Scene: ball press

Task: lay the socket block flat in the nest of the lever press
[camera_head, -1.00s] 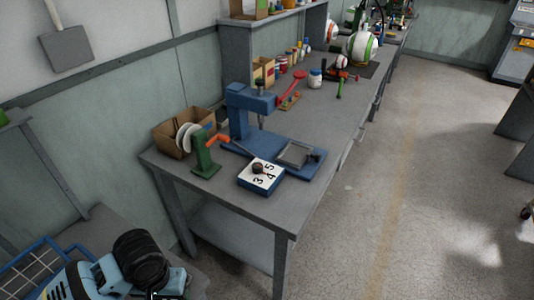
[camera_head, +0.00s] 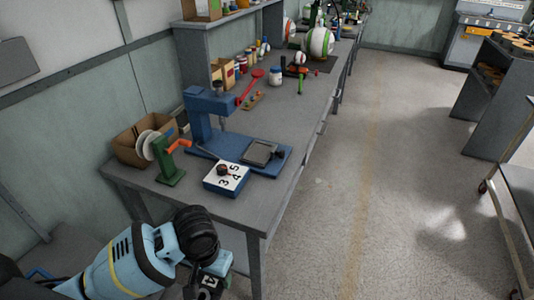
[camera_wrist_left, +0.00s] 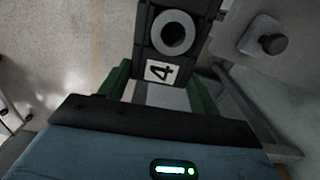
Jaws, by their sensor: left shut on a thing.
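The lever press (camera_head: 200,112) is blue with a red lever and stands on the bench. Its grey nest (camera_head: 263,152) sits on the right part of the blue base and looks empty. My left gripper (camera_wrist_left: 160,88) is shut on the socket block (camera_wrist_left: 167,38), a dark block with a grey ring and a white label reading 4. In the head view the block (camera_head: 208,286) shows at the bottom, in front of the bench's near edge and well away from the nest. The fingers are partly hidden by the wrist. My right gripper is not in view.
A blue box with numbers and a dark knob (camera_head: 228,180) stands before the press base. A green stand with an orange handle (camera_head: 170,163) and a cardboard box (camera_head: 130,148) are to its left.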

